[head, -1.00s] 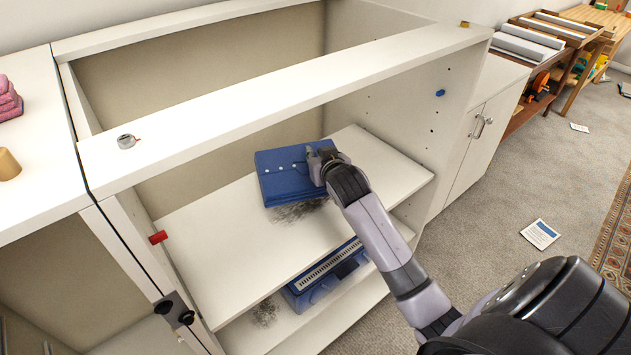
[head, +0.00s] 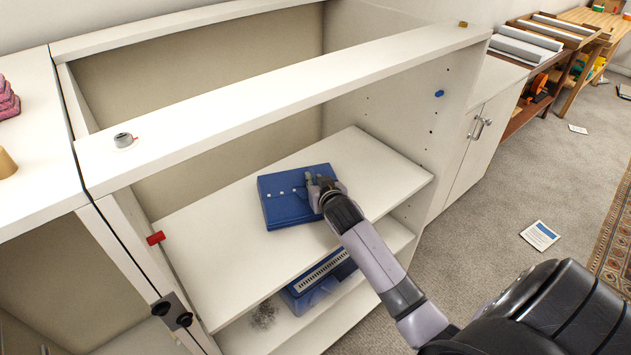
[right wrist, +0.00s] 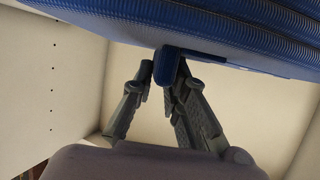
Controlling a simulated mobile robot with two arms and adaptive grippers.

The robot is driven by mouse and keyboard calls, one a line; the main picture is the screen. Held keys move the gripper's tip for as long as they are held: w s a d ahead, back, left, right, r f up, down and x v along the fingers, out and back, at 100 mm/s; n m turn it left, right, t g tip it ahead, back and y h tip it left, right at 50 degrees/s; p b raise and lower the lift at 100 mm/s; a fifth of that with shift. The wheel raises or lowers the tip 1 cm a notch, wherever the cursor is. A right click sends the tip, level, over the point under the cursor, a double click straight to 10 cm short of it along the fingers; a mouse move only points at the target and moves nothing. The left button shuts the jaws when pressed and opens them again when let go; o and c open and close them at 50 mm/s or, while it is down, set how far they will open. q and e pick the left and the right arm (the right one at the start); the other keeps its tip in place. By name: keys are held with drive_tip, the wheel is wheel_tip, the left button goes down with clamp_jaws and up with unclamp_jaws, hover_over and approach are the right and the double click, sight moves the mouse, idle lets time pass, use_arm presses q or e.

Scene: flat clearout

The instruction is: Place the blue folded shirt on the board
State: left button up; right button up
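The blue folded shirt (head: 284,207), with small pale buttons, is over the white shelf board (head: 225,262) inside the open cabinet. It looks level and at or very close to the board; contact cannot be made out. My right gripper (head: 316,188) is at the shirt's right edge. In the right wrist view its two fingers (right wrist: 166,75) close around a blue tab at the edge of the shirt (right wrist: 225,30), which spreads across the top. My left gripper is not in view.
A blue case (head: 318,279) with a pale slotted strip lies on the lower shelf. The cabinet's front rail (head: 290,88) crosses above the board. The board is clear around the shirt.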

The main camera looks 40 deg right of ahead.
drive_tip(key=o, duration=0.5)
drive_tip(key=shift+r, duration=0.15)
drive_tip(key=v, duration=1.2)
drive_tip(key=shift+r, duration=0.1)
